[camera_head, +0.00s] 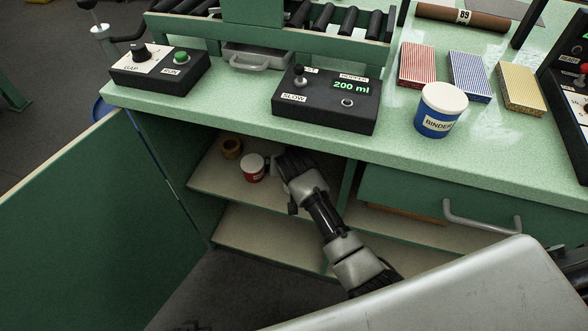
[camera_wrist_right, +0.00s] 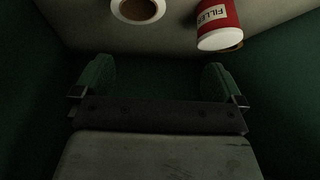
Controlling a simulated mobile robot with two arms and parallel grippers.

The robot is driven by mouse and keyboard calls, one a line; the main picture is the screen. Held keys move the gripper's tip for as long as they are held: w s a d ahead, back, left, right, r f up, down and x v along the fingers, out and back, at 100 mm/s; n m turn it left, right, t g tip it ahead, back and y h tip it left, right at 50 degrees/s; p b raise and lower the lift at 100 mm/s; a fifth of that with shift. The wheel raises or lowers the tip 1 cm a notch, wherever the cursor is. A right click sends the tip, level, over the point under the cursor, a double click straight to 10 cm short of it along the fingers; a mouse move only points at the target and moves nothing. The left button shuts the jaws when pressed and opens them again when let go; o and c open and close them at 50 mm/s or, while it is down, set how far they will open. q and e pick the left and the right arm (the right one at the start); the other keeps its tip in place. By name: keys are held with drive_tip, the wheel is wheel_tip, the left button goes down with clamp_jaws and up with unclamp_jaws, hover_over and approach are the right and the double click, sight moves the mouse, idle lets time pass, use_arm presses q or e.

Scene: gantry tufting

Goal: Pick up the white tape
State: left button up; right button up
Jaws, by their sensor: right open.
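The white tape (camera_wrist_right: 121,14) is a white roll with a brown core. It shows at the top of the right wrist view, cut off by the picture edge. In the head view only a pale sliver of it (camera_head: 274,165) shows beside my right gripper (camera_head: 283,164), which hides the rest. My right gripper reaches into the open cabinet over the upper shelf (camera_head: 219,180). In the right wrist view its two green fingers (camera_wrist_right: 157,82) are wide apart with nothing between them, and the tape lies beyond their tips. My left gripper is not in view.
A red filler cup (camera_head: 252,169) with a white lid stands left of the tape in the head view; a tan roll (camera_head: 231,148) sits beyond it. The cabinet divider (camera_head: 348,185) is right of my arm. The counter (camera_head: 240,100) overhangs the shelf. An open green door (camera_head: 90,230) stands left.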

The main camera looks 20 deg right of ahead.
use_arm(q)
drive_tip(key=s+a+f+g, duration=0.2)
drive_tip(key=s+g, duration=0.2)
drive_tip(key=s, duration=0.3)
use_arm(e)
drive_tip(key=f+g, duration=0.1)
drive_tip(key=d+f+g, duration=0.1)
drive_tip(key=f, duration=0.1)
drive_tip(key=f+m+g+b, duration=0.1)
drive_tip(key=f, duration=0.1)
drive_tip(key=shift+w+d+h, duration=0.1)
drive_tip(key=shift+d+h, duration=0.25)
drive_tip(key=shift+h, duration=0.05)
drive_tip(key=b+x, duration=0.2)
drive_tip(key=x, duration=0.3)
drive_tip(key=shift+w+b, duration=0.15)
drive_tip(key=shift+b, duration=0.15)
drive_tip(key=shift+f, duration=0.15)
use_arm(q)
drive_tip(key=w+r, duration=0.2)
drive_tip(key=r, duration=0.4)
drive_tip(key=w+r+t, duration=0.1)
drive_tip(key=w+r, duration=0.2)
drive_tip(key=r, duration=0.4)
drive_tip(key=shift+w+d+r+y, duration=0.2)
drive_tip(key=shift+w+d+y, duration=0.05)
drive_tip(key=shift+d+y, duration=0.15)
use_arm(e)
drive_tip(key=c, duration=1)
